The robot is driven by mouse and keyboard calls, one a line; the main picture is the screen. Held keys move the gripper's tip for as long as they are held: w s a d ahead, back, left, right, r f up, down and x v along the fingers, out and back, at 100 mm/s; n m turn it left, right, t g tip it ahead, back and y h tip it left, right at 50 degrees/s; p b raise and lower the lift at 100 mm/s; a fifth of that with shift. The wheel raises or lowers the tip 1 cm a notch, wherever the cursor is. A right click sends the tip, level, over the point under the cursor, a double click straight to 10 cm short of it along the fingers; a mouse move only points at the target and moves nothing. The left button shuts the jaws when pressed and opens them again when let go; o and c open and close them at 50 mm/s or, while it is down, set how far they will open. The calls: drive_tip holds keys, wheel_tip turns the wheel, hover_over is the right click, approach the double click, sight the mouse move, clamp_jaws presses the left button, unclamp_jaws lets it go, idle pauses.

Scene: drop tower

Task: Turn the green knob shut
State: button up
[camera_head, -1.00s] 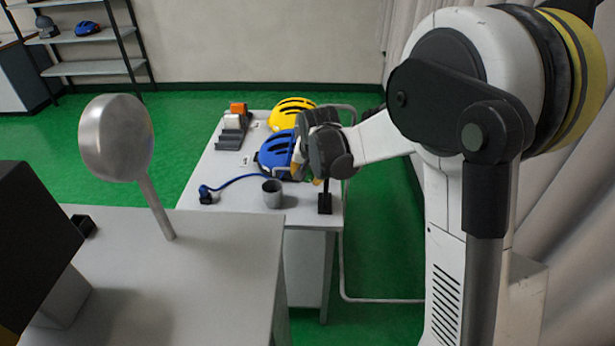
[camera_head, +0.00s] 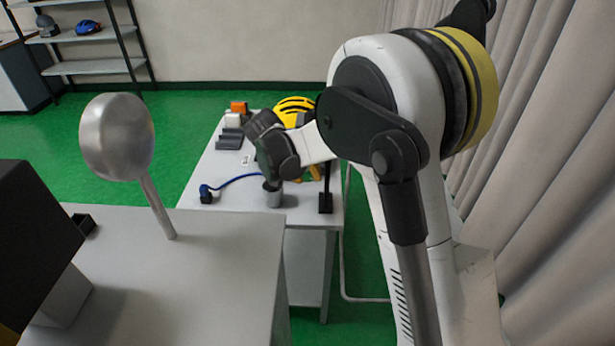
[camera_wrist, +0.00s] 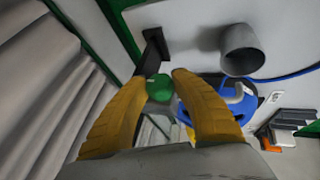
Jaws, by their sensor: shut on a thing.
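The green knob (camera_wrist: 160,88) is a small round ball between the tips of my gripper's (camera_wrist: 162,80) yellow fingers in the wrist view. The fingers are closed in on it from both sides. In the head view my wrist hides the knob and most of the fingers, over the right part of the far table (camera_head: 225,165).
A grey cup (camera_head: 273,196) stands close by; it also shows in the wrist view (camera_wrist: 242,62). A black post (camera_head: 325,195), a blue hose (camera_head: 235,180), a yellow helmet (camera_head: 293,107) and a blue helmet (camera_wrist: 212,88) are near. A near table (camera_head: 220,260) holds a metal paddle (camera_head: 115,137).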

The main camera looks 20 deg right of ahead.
drive_tip(key=shift+g+h, duration=0.3)
drive_tip(key=shift+h, duration=0.4)
drive_tip(key=shift+d, duration=0.1)
drive_tip(key=o, duration=0.9)
drive_tip(key=v, duration=1.2)
drive_tip(key=shift+s+f, duration=0.1)
